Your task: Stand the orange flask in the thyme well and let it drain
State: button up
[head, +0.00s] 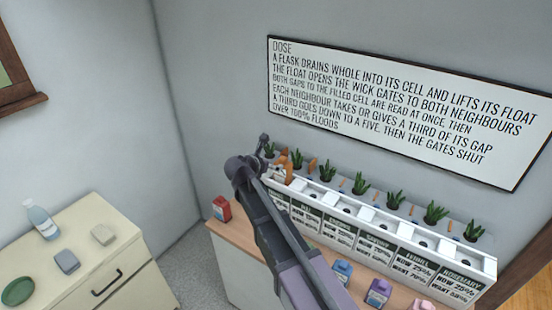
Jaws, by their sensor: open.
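The planter (390,240) is a long white row of wells with labels on its front and a small plant behind each well. An orange object (287,174), apparently the orange flask, is at its left end, partly hidden by my arm. I cannot tell whether it stands fully in a well. My gripper (264,145) is open, small and dark in the head view, just left of and above the orange object; no hold shows. The labels at the left end are covered or too small to read, so I cannot tell which well is thyme.
A red flask (222,208) stands at the counter's left end. Blue (342,272), purple (378,292) and pink (421,304) flasks stand before the planter. A cream cabinet (100,250) at left holds a bottle, two small blocks and a green dish. A sign (400,110) hangs behind.

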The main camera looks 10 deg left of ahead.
jog(key=shift+s+a+r, duration=0.2)
jog(key=shift+s+r, duration=0.05)
jog(key=shift+s, duration=0.25)
dwell(0.5)
jog(key=s+d+f+m+g, duration=0.2)
jog(key=d+m, duration=0.3)
jog(key=d, duration=0.3)
jog(key=s+d+f+m+g, duration=0.2)
jog(key=d+m+g, duration=0.1)
jog(key=d+m, duration=0.35)
jog(key=s+d+f+m+g, duration=0.2)
jog(key=s+d+f+m, duration=0.15)
jog(key=d, duration=0.45)
jog(key=s+d+f+m+g+y, duration=0.2)
jog(key=s+d+m+g+y, duration=0.2)
jog(key=s+d+m, duration=0.8)
jog(key=m, duration=0.4)
jog(key=shift+s+d+y, duration=0.2)
jog(key=shift+s+y, duration=0.05)
jog(key=shift+y, duration=0.15)
jog(key=shift+f, duration=0.15)
